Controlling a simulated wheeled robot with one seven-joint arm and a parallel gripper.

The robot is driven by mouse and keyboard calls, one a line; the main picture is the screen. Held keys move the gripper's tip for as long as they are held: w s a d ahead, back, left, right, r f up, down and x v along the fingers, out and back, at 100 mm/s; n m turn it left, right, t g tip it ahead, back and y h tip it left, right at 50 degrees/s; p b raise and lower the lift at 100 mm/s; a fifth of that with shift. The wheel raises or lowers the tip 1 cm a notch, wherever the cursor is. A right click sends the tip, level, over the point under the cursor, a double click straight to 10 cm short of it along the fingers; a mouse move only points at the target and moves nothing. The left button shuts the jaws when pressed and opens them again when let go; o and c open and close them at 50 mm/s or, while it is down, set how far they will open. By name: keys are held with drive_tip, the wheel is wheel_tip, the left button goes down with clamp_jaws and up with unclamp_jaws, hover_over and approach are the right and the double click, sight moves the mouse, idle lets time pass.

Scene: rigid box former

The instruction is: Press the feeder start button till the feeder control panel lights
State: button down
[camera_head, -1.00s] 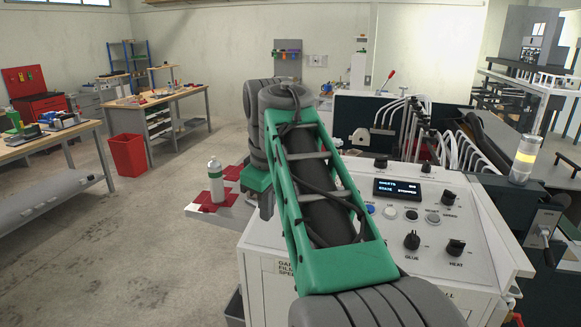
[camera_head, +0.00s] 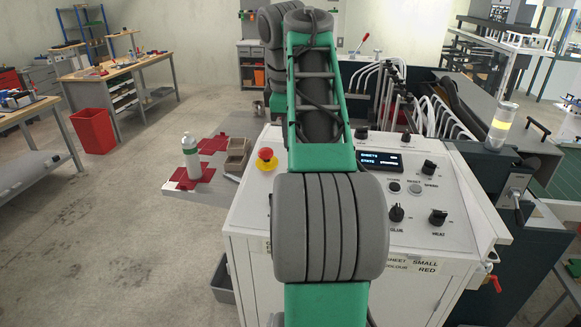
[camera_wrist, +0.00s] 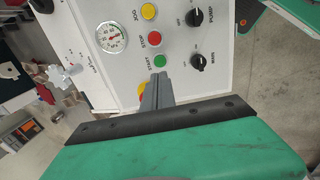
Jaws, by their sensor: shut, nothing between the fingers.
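In the wrist view, a green button (camera_wrist: 160,61) marked START sits on a white panel (camera_wrist: 112,70), below a red STOP button (camera_wrist: 154,39). My gripper (camera_wrist: 159,76) is shut and empty, its fingertips just below the green button in the picture. I cannot tell whether they touch it. No lamp on this panel is clearly lit, and I cannot read whether it is the feeder's. The head view shows a white console with a lit display (camera_head: 380,160); my arm covers part of the console and my fingers do not show there.
A yellow button (camera_wrist: 149,11), a gauge (camera_wrist: 111,38) and black knobs (camera_wrist: 198,62) surround the START button. A red and yellow thing is partly behind my fingers. On the console is a red emergency stop (camera_head: 265,157). A bottle (camera_head: 190,157) stands left.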

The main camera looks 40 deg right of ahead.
drive_tip(key=b+x, duration=0.6)
drive_tip(key=x, duration=0.3)
drive_tip(key=shift+f+b, duration=0.35)
drive_tip(key=shift+f, duration=0.05)
drive_tip(key=shift+b+x, duration=0.95)
drive_tip(key=shift+a, duration=0.1)
drive_tip(key=shift+f, duration=0.2)
drive_tip(key=p+v, duration=0.8)
drive_tip(key=v, duration=0.7)
drive_tip(key=shift+r, duration=0.3)
